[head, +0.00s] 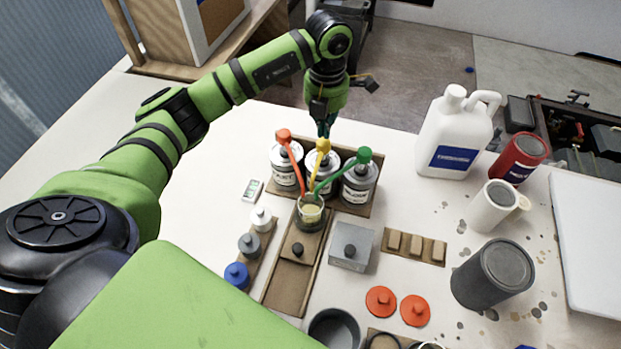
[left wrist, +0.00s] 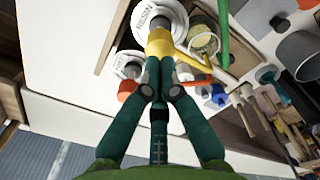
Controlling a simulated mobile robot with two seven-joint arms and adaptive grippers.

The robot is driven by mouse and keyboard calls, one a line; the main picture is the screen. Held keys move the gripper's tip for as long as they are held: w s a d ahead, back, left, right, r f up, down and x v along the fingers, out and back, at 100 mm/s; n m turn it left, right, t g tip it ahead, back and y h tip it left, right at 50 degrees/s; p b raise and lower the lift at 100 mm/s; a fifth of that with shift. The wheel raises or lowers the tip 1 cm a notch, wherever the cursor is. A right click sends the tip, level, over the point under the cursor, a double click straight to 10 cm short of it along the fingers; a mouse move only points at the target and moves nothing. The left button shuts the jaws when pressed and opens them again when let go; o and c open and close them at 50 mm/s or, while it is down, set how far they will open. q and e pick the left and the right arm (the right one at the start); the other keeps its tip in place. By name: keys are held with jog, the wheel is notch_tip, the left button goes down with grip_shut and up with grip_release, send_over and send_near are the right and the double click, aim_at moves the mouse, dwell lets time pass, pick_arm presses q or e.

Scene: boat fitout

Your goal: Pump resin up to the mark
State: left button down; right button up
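Three white pump bottles stand in a wooden rack (head: 372,208). The middle resin bottle (head: 319,172) has a yellow pump head (head: 323,145), with the red-orange pump (head: 284,136) on its left and the green pump (head: 364,155) on its right. The spouts lean toward a clear cup (head: 311,213) holding some pale yellow liquid; its mark cannot be made out. My left gripper (head: 324,128) points down at the yellow pump head from above. In the left wrist view its fingers (left wrist: 160,72) are together, with tips at the yellow head (left wrist: 160,42). My right gripper is not in view.
A small scale display (head: 253,190) lies left of the rack. Small weights (head: 249,244), a grey block (head: 351,247) and orange lids (head: 381,301) stand in front. A white jug (head: 458,132), red can (head: 518,157), white mug (head: 493,206) and dark canister (head: 492,274) are right.

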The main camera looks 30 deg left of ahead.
pick_arm(q)
jog(key=shift+r, duration=0.15)
jog(key=shift+r+p, duration=0.95)
jog(key=shift+r, duration=0.5)
jog(key=shift+f, duration=0.1)
